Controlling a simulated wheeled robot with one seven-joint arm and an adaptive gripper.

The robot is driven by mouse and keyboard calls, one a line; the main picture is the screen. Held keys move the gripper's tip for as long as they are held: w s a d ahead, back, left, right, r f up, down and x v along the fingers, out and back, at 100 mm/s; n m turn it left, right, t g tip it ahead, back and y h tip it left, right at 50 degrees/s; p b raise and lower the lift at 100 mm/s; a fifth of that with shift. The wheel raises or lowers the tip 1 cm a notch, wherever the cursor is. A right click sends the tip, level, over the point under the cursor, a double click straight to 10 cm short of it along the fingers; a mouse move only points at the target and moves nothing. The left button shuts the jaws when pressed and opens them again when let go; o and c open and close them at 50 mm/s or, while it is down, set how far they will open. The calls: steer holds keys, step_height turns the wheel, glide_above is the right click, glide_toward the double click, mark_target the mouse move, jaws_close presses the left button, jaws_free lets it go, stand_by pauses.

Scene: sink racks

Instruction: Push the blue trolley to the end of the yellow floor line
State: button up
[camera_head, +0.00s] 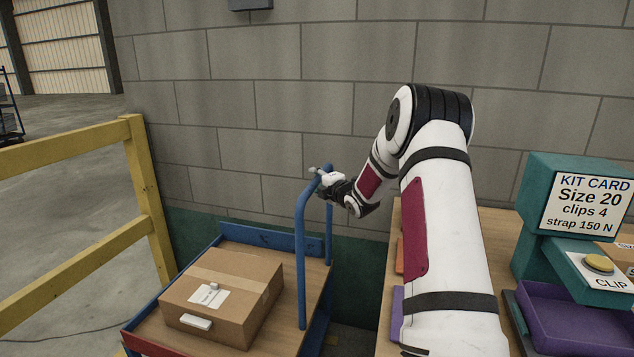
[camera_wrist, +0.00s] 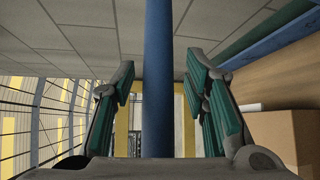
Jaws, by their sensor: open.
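The blue trolley (camera_head: 256,237) stands at the lower left centre in the head view, with a wooden deck and an upright blue handle (camera_head: 301,262) on its right side. A taped cardboard box (camera_head: 225,292) with a white label lies on the deck. My gripper (camera_head: 322,178) is at the top of the handle. In the wrist view, the blue handle bar (camera_wrist: 158,90) runs between my open fingers (camera_wrist: 160,78), with gaps visible on both sides. The box also shows at the right of the wrist view (camera_wrist: 292,140). I cannot make out the yellow floor line clearly.
A yellow guard rail (camera_head: 75,142) stands left of the trolley. A block wall (camera_head: 280,100) is behind it. At right, a wooden bench (camera_head: 490,228) holds a teal stand with a kit card (camera_head: 588,202) and a purple tray (camera_head: 570,325). Open floor (camera_head: 60,225) lies beyond the rail.

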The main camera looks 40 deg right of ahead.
jaws_close()
steer(key=shift+a, duration=0.1)
steer(key=w+a+b, duration=1)
steer(key=w+a, duration=0.2)
steer(key=w, duration=0.4)
steer(key=shift+r+b, duration=0.15)
steer(key=shift+b, duration=0.25)
jaws_free()
steer(key=shift+w, duration=0.15)
steer(key=shift+d, duration=0.1)
